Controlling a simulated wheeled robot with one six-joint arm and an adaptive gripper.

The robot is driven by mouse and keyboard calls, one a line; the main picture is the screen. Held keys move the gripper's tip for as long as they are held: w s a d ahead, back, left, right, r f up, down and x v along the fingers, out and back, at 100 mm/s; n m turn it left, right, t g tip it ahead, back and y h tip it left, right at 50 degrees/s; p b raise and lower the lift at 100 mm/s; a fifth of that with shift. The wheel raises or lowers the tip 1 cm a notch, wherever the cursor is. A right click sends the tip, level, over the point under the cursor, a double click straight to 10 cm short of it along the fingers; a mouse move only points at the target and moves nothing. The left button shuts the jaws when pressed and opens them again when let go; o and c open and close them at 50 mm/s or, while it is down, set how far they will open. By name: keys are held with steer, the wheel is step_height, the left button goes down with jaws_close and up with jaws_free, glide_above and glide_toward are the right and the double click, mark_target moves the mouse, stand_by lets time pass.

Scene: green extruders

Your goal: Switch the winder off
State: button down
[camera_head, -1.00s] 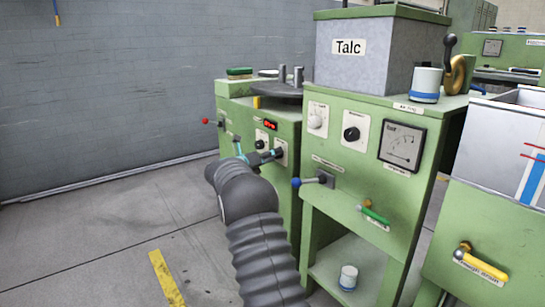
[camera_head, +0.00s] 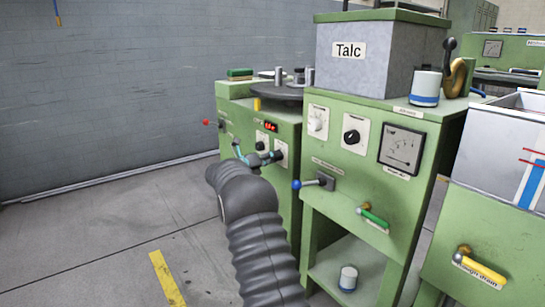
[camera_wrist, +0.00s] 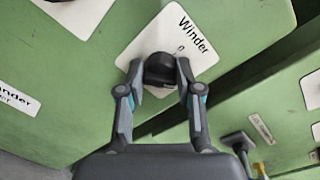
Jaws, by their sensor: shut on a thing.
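The winder switch is a black round knob (camera_wrist: 160,70) on a white plate (camera_wrist: 205,55) marked "Winder" and "0" in the wrist view. My gripper (camera_wrist: 161,72) has one finger on each side of the knob and is shut on it. I cannot tell which way the knob points. In the head view, my gripper (camera_head: 270,157) reaches the front of the left green cabinet (camera_head: 240,121), and the arm hides part of that front. A red lit display (camera_head: 271,127) shows above the gripper.
A dark round plate (camera_head: 270,92) with small cylinders tops the left cabinet. A red-tipped lever (camera_head: 207,122) sticks out at its left. The middle machine has a blue-tipped lever (camera_head: 296,184) and a green-handled valve (camera_head: 373,217) near my arm. The floor to the left is clear.

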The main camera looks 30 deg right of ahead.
steer(key=n+p, duration=0.4)
steer(key=n, duration=0.1)
steer(key=shift+r+p, duration=0.25)
steer(key=shift+p, duration=0.05)
steer(key=n+p, duration=0.4)
steer(key=n, duration=0.1)
steer(key=shift+f+g, duration=0.15)
steer(key=shift+g, duration=0.25)
steer(key=shift+w, duration=0.1)
steer(key=c, duration=0.8)
jaws_free()
steer(key=shift+d+f, duration=0.1)
steer(key=a, duration=0.4)
steer(key=s+a, duration=0.1)
steer(key=a, duration=0.7)
steer(key=shift+s+r, duration=0.2)
steer(key=shift+r, duration=0.15)
steer(key=shift+w+f+n+y, duration=0.1)
steer(key=shift+n+y, duration=0.2)
